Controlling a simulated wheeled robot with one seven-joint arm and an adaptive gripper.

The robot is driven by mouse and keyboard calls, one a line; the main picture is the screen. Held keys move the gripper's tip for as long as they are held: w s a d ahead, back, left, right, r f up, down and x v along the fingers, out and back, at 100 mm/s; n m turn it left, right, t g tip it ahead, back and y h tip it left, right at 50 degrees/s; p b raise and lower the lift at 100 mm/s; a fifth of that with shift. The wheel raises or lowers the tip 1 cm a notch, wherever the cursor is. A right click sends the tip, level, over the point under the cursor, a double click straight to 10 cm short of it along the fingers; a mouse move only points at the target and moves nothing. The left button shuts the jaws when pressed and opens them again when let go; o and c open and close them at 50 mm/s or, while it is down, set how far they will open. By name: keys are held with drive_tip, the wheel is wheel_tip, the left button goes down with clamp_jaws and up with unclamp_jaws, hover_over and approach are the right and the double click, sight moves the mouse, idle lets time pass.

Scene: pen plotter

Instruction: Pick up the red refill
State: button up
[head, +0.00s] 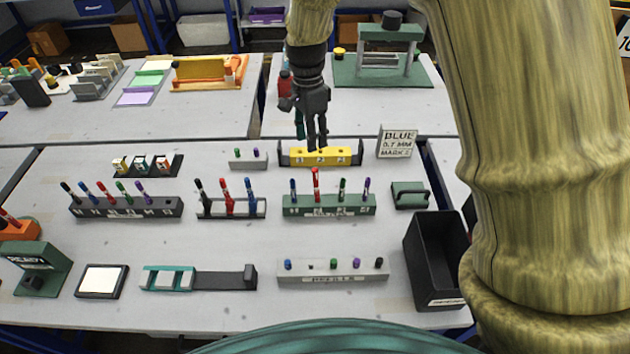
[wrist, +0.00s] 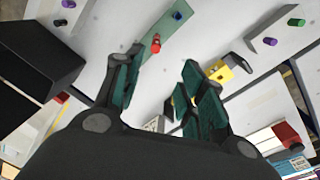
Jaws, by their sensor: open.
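A tall red piece, which looks like the red refill (head: 316,183), stands upright in the green rack (head: 328,212) between a blue and a green piece. In the wrist view the red piece (wrist: 155,44) shows end-on beyond my fingertips, nearer the left finger. My gripper (head: 318,146) is open and empty, pointing down above the area of the yellow block (head: 320,158), behind the green rack. In the wrist view the gripper (wrist: 158,82) has its dark green pads wide apart.
Blue, green and purple pieces stand close to the red one. A sign (head: 397,142) stands right of the yellow block. A black bin (head: 436,260) is at the right. A pale rack (head: 332,272) is in front. Bare table lies between the rows.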

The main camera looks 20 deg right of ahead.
sight(315, 170)
drive_tip(key=f, duration=0.3)
drive_tip(key=s+f+p, duration=0.1)
drive_tip(key=f, duration=0.1)
drive_tip(key=f+p, duration=0.1)
drive_tip(key=f, duration=0.2)
drive_tip(key=shift+s+d+f, duration=0.1)
drive_tip(key=shift+s+f, duration=0.1)
drive_tip(key=shift+f, duration=0.1)
drive_tip(key=shift+s+d+f+p, duration=0.15)
drive_tip(key=shift+f+p, duration=0.2)
drive_tip(key=shift+f, duration=0.6)
drive_tip(key=shift+s+a+f+p, duration=0.1)
drive_tip(key=shift+f+p, duration=0.25)
drive_tip(key=shift+f, duration=0.6)
clamp_jaws()
